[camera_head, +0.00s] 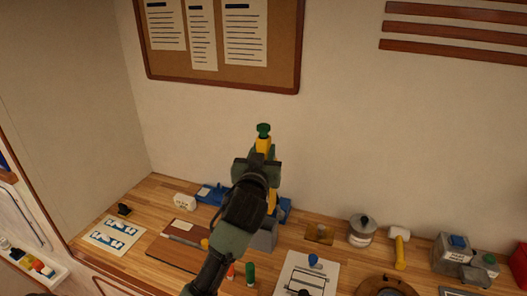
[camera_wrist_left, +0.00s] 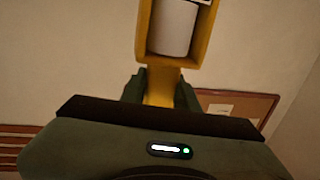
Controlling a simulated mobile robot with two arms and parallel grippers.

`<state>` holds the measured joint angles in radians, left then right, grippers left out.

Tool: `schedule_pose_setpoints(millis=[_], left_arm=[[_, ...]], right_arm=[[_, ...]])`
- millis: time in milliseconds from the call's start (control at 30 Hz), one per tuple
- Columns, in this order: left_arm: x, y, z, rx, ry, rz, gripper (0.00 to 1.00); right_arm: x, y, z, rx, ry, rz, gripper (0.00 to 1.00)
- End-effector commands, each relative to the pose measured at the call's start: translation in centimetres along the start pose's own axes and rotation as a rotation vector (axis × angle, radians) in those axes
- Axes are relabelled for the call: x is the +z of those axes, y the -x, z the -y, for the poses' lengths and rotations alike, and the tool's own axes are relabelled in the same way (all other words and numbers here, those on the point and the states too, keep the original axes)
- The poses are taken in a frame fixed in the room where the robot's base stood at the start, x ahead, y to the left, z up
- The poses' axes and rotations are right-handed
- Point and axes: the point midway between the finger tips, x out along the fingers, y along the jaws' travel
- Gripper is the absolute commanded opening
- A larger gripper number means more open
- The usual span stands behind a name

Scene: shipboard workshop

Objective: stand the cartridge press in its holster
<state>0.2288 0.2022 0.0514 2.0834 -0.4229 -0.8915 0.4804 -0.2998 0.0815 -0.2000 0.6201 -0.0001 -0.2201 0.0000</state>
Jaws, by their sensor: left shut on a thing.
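My left gripper (camera_head: 260,165) is shut on the cartridge press, a yellow tool (camera_head: 263,146) with a dark green knob on top. The press is raised above the back of the bench, and my gripper and arm hide much of it. In the left wrist view, its yellow frame (camera_wrist_left: 143,40) holds a white cylinder, and its narrow yellow part sits between the fingers (camera_wrist_left: 161,88). A grey block (camera_head: 265,238) stands on the bench below, partly behind my arm. It may be the holster, but I cannot tell. My right gripper is not in view.
A blue base (camera_head: 284,208) lies behind my arm. A brown board (camera_head: 170,252) and a white sheet (camera_head: 112,236) lie left. A lidded pot (camera_head: 361,231), a mallet (camera_head: 399,246) and a grey box (camera_head: 450,252) stand right. A white framed board (camera_head: 303,277) lies in front.

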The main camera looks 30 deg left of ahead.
Motion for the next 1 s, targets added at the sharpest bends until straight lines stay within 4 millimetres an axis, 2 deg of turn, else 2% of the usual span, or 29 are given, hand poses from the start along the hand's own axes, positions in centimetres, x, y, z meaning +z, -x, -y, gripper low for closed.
schedule_pose_setpoints(millis=[633,1000], left_arm=[[-0.19,0.02,0.03,0.000,-0.001,-0.005,0.00],[0.68,0.00,0.01,0.000,0.000,-0.005,0.00]], right_arm=[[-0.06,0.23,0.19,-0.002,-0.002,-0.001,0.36],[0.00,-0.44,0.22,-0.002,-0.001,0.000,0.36]])
